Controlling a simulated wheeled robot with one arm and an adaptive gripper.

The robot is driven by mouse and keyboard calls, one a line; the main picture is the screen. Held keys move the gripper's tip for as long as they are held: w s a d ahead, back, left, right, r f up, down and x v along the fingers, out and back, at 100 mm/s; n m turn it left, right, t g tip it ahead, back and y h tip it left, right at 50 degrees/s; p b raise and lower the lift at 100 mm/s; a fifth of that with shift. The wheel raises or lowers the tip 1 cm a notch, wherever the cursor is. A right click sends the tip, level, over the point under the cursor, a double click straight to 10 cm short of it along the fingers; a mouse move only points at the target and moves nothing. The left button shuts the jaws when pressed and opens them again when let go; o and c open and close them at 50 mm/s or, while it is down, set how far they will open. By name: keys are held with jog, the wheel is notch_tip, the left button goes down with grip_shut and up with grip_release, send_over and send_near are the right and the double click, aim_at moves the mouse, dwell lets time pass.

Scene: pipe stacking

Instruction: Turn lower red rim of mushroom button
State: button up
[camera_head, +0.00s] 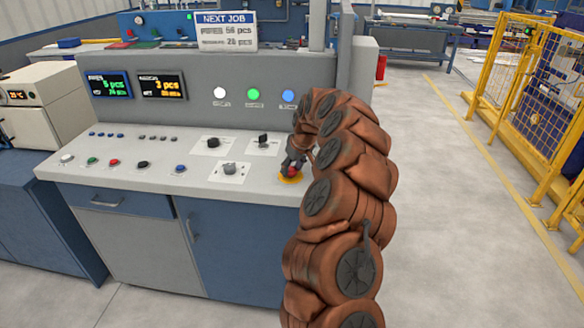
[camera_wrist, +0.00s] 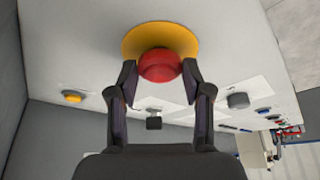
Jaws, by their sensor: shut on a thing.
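The red mushroom button (camera_head: 292,172) sits on a yellow round base at the right end of the console's sloped top. In the wrist view the red button (camera_wrist: 160,65) shows large, with the yellow disc (camera_wrist: 160,38) behind it. My gripper (camera_head: 295,162) reaches down over the button from above. In the wrist view my gripper (camera_wrist: 160,82) has one finger on each side of the button, closed on its red rim. The lower part of the button is partly hidden by the fingers in the head view.
The console top (camera_head: 130,165) holds black knobs (camera_head: 213,142), a grey knob (camera_head: 229,168) and several small coloured buttons. Two displays (camera_head: 161,87) and lit lamps (camera_head: 253,95) are on the upright panel. A yellow fence (camera_head: 530,110) stands at the right beyond open floor.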

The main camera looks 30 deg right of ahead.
jog(key=c, duration=0.5)
jog(key=shift+o, duration=0.2)
jog(key=shift+f+b, duration=0.15)
jog(key=shift+b, duration=0.35)
jog(key=shift+m+b, duration=0.4)
jog(key=m+h+b, duration=0.1)
jog(key=b, duration=0.2)
jog(key=shift+f+m, duration=0.1)
jog(key=shift+m, duration=0.3)
jog(key=m+b, duration=0.1)
jog(key=b, duration=0.2)
jog(key=m+h+b, duration=0.1)
jog(key=m+b, duration=0.1)
jog(key=b, duration=0.1)
jog(key=shift+a+m, duration=0.25)
jog(key=shift+m, duration=0.05)
jog(key=shift+r+g, duration=0.2)
jog(key=shift+g, duration=0.1)
